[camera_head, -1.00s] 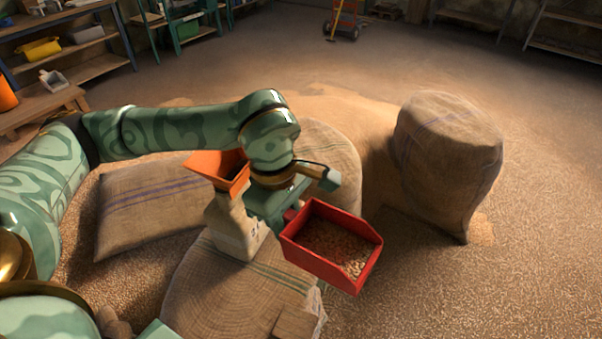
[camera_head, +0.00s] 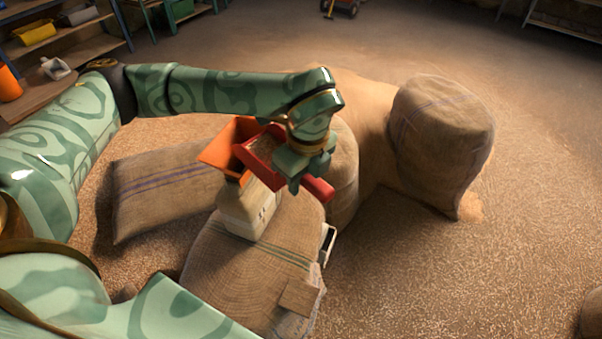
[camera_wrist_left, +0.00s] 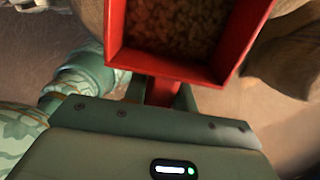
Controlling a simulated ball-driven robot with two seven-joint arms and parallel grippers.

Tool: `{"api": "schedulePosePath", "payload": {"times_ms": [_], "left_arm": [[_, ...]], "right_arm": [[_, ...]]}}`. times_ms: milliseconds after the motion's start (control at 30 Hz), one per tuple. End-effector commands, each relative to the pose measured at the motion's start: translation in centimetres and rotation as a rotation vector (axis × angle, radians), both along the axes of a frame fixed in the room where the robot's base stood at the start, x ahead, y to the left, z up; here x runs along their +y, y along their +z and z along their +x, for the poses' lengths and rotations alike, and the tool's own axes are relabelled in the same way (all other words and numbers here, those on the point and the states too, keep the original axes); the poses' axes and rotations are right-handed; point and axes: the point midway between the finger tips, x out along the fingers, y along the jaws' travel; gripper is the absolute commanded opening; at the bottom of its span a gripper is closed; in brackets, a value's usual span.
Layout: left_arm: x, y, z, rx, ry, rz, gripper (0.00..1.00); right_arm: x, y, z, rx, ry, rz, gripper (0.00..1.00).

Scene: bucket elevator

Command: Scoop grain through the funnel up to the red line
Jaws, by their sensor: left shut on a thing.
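My left gripper (camera_head: 304,168) is shut on the handle of a red scoop (camera_head: 256,164). Brown grain lies in the scoop, and the wrist view shows the red scoop (camera_wrist_left: 172,66) with grain inside. The scoop's front end overlaps the right side of the orange funnel (camera_head: 219,158) in the head view; I cannot tell whether they touch. The funnel sits on top of a pale container (camera_head: 246,212) standing on a sack. The scoop and arm partly hide the funnel's mouth. I cannot make out the red line or the fill level. My right gripper is not in view.
A burlap sack (camera_head: 225,280) lies under the container, with a striped sack (camera_head: 165,190) to the left. A tall sack (camera_head: 440,140) stands at right. Loose grain (camera_head: 430,280) covers the floor. Shelves (camera_head: 75,50) stand at the back left.

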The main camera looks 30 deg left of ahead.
Motion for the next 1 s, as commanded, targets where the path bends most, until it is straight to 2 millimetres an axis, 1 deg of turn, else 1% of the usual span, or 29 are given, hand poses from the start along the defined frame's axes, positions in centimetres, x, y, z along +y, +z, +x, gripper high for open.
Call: {"api": "schedulePosePath", "payload": {"times_ms": [267, 1000], "left_arm": [[0.3, 0.6, 0.1, 0.013, 0.026, -0.039, 0.0], [1.4, 3.3, 0.4, 0.068, 0.023, -0.228, 0.0]], "right_arm": [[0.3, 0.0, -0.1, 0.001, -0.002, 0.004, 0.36], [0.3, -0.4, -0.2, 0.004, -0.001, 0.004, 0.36]]}}
